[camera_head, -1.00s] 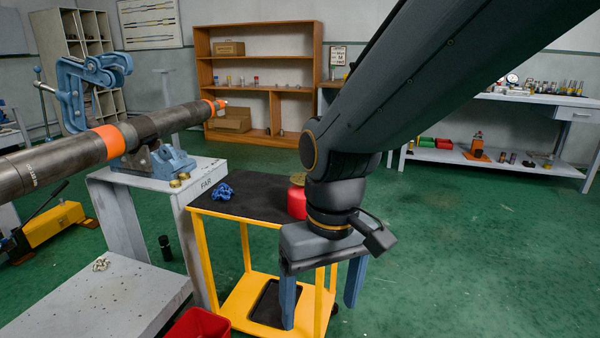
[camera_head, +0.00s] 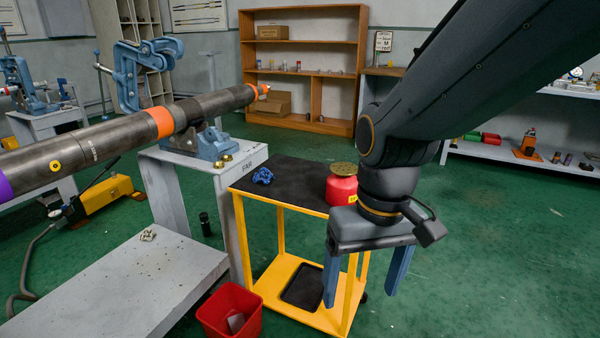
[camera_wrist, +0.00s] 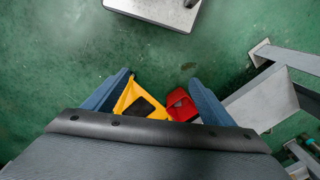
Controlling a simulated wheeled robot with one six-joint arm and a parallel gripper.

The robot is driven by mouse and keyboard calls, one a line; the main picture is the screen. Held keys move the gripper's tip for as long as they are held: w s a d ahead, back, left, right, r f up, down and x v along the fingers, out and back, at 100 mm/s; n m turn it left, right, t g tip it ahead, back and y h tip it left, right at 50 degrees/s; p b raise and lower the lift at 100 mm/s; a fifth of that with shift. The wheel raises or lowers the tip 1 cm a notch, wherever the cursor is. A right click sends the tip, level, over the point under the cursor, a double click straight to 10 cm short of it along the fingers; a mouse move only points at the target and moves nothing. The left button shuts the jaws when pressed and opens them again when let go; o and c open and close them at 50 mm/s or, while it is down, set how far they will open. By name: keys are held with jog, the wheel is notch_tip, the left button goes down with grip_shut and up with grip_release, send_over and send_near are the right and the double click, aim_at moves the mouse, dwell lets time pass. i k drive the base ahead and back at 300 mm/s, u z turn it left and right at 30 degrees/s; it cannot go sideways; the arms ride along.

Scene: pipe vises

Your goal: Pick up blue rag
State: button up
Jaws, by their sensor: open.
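The blue rag (camera_head: 263,176) lies crumpled on the black top of the yellow cart (camera_head: 300,181), near its left side. My gripper (camera_head: 364,284) hangs in front of the cart's right side, fingers pointing down, open and empty. It is to the right of the rag and apart from it. In the wrist view, my gripper's blue fingers (camera_wrist: 160,92) are spread, with part of the yellow cart (camera_wrist: 131,97) seen between them. The rag cannot be made out in the wrist view.
A red can (camera_head: 341,188) stands on the cart top between rag and arm. A pipe (camera_head: 110,138) runs above the grey bench (camera_head: 150,270) at left. A red bin (camera_head: 232,308) stands left of the cart. Green floor is open at right.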

aim_at(264, 174)
jog(key=u, duration=0.35)
jog(key=k, duration=0.45)
jog(key=u, duration=1.3)
jog(key=i, duration=1.2)
jog(key=z, duration=1)
jog(key=i, duration=0.85)
jog(key=z, duration=0.9)
